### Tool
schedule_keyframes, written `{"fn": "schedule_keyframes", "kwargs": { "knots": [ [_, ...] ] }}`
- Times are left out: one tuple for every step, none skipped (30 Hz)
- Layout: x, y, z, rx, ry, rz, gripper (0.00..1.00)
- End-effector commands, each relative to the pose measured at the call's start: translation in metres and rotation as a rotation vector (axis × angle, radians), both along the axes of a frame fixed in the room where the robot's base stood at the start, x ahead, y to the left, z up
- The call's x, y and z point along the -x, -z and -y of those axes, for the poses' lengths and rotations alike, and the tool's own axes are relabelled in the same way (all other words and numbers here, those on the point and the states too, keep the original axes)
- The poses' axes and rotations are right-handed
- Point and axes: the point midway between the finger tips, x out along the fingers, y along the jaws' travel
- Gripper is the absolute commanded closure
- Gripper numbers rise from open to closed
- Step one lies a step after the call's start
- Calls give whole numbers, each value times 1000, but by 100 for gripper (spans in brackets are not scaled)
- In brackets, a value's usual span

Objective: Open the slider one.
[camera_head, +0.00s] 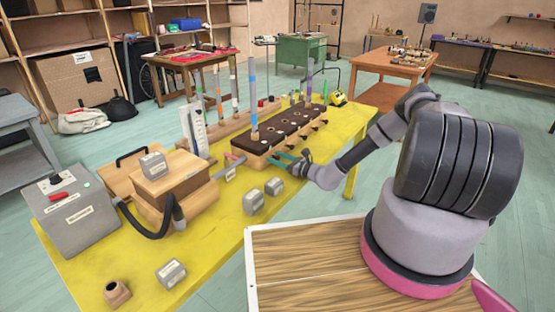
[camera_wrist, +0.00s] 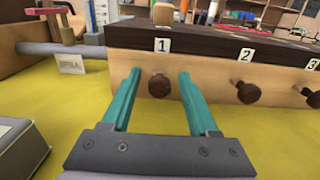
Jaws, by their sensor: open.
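The slider one is the brown round knob (camera_wrist: 159,86) under the label "1" on the front of a long wooden box (camera_wrist: 200,62) with a dark top. In the wrist view my gripper (camera_wrist: 158,80) is open, its two teal fingers on either side of that knob. I cannot tell whether they touch it. Knobs under the labels "2" (camera_wrist: 249,92) and "3" (camera_wrist: 314,99) sit to the right. In the head view my gripper (camera_head: 283,163) is at the near side of the box (camera_head: 257,143), low over the yellow table (camera_head: 226,225).
Several grey blocks (camera_head: 254,201) stand on the table near my gripper. A wooden box with a black hose (camera_head: 150,226) and a grey machine (camera_head: 79,217) stand to the left. In the wrist view a grey pipe (camera_wrist: 90,51) lies left of the knob. Bare tabletop lies before the knobs.

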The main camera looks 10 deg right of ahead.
Motion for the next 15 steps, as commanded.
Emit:
{"fn": "schedule_keyframes", "kwargs": {
  "knots": [
    [0,0,0,0,0,0,40],
    [0,0,0,0,0,0,40],
    [0,0,0,0,0,0,40],
    [0,0,0,0,0,0,48],
    [0,0,0,0,0,0,59],
    [0,0,0,0,0,0,74],
    [0,0,0,0,0,0,86],
    [0,0,0,0,0,0,97],
    [0,0,0,0,0,0,100],
    [0,0,0,0,0,0,100],
    [0,0,0,0,0,0,100],
    [0,0,0,0,0,0,100],
    [0,0,0,0,0,0,100],
    [0,0,0,1,0,1,100],
    [0,0,0,1,0,1,100]
  ]
}}
